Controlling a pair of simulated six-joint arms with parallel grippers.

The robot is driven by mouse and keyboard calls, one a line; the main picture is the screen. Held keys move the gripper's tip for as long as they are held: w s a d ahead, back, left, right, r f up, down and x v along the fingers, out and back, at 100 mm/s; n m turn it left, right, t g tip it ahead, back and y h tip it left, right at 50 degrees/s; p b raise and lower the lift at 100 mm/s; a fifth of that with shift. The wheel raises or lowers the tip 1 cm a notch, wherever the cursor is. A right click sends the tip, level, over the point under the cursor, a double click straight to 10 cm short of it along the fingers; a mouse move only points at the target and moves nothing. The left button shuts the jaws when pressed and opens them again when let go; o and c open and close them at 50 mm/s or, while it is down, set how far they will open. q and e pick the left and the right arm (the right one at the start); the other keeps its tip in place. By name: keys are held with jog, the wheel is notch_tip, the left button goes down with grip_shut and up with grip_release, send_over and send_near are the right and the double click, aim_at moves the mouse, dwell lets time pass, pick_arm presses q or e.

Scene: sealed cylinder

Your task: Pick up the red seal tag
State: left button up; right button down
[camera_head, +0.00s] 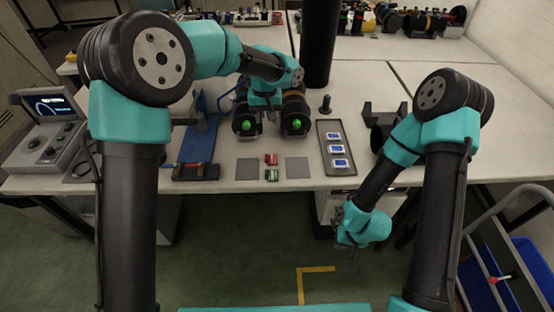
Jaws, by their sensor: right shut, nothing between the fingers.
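The red seal tag (271,159) looks like a small red piece lying near the front of the table between two grey square pads. A similar small green piece (271,175) lies just in front of it. My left gripper (271,116) is above the table, further back than the red tag and apart from it, between two dark cylinders with green ends (245,128). Its fingers are too small to tell open from shut. My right gripper (351,262) hangs in front of the table's front edge, low and far from the tag. It is shut and empty.
A dark tray (351,170) with several white-and-blue pieces lies right of the pads. A blue stand (198,143) is to the left. A black post (319,45) rises behind, and a black bracket (385,122) stands at right. The floor in front is clear.

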pick_arm(q)
jog(key=shift+a+f, duration=0.1)
send_over(266, 156)
jog(key=f, duration=1.2)
jog(key=shift+w+f, duration=0.1)
jog(key=shift+w, duration=0.1)
jog(key=shift+s+f, duration=0.2)
jog(key=shift+f, duration=2.4)
grip_shut()
